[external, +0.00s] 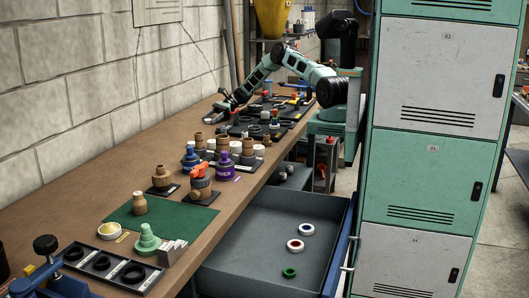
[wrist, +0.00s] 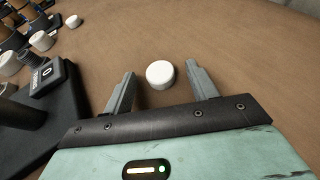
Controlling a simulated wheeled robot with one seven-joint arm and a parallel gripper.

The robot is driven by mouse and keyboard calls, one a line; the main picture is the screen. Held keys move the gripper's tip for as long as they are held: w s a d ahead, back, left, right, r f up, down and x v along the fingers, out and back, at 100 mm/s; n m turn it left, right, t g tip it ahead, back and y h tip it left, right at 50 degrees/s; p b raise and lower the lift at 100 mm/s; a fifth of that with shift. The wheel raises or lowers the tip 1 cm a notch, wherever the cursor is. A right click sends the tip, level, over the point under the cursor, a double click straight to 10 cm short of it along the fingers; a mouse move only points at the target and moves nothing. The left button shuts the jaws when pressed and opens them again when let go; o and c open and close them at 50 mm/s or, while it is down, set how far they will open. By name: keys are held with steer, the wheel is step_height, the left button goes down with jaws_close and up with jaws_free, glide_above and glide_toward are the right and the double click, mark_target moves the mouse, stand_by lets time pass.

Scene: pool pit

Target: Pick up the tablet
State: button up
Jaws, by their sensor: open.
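A small white round tablet (wrist: 160,75) lies on the brown workbench top in the wrist view. My gripper (wrist: 162,70) is open, with one grey finger on each side of the tablet in the picture. A gap shows between the tablet and each finger, and nothing is held. How high the fingertips are above the bench is hard to tell. In the external view my gripper (external: 223,103) is low over the far part of the bench by the block wall. The tablet cannot be made out there.
In the wrist view a black holder (wrist: 50,120) stands left of my gripper, with white and dark fittings (wrist: 40,40) beyond. Bare bench lies right. In the external view, fittings and cans (external: 222,165) crowd the bench. An open drawer (external: 255,225) and lockers (external: 425,130) are right.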

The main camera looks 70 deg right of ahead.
steer(key=c, duration=1.1)
steer(key=shift+o, duration=0.2)
